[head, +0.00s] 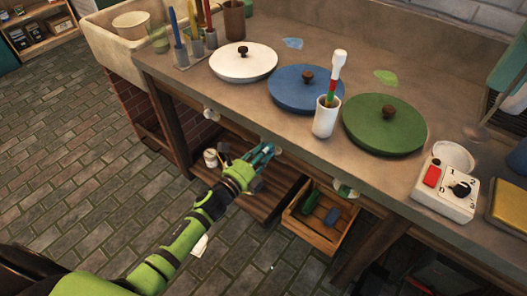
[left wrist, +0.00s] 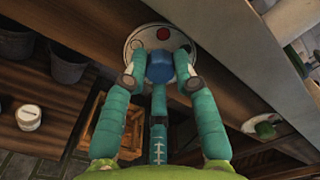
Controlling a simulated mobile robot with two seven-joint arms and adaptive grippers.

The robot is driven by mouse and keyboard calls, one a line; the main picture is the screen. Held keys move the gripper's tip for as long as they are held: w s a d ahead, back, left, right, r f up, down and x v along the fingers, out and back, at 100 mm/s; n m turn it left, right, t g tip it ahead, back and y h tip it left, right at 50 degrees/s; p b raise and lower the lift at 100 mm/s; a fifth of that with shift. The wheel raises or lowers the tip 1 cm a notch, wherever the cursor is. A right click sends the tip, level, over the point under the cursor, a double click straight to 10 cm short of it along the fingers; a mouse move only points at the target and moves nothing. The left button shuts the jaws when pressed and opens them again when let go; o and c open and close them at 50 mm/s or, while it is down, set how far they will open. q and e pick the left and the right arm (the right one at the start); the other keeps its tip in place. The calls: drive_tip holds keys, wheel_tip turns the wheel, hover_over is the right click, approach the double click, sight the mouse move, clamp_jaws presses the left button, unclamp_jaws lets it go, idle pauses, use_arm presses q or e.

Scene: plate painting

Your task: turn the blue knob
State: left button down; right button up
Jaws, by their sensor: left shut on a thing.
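The blue knob (left wrist: 160,66) sits on a round white dial (left wrist: 136,42) with a red mark, on the front of the bench. My left gripper (left wrist: 160,75) has its teal fingers closed around the knob, on both sides and below it. In the head view my left gripper (head: 266,151) reaches the bench front below the blue round plate (head: 292,90), and its fingers hide the knob; only a bit of pale dial shows beside them. My right gripper is in neither view.
A pale knob (head: 211,115) and a green knob (head: 345,188) sit along the same bench front. White (head: 233,67) and green (head: 375,132) plates, a white brush cup (head: 325,122) and a control box (head: 449,200) stand on top. A wooden crate (head: 297,222) is below.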

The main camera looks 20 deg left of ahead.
use_arm(q)
drive_tip(key=shift+n+p, duration=2.2)
drive_tip(key=shift+n, duration=9.3)
drive_tip(key=shift+r, duration=0.1)
drive_tip(key=c, duration=1)
unclamp_jaws()
drive_tip(key=shift+s, duration=0.1)
drive_tip(key=v, duration=1.1)
drive_tip(key=shift+s+a, duration=0.15)
drive_tip(key=shift+s, duration=0.2)
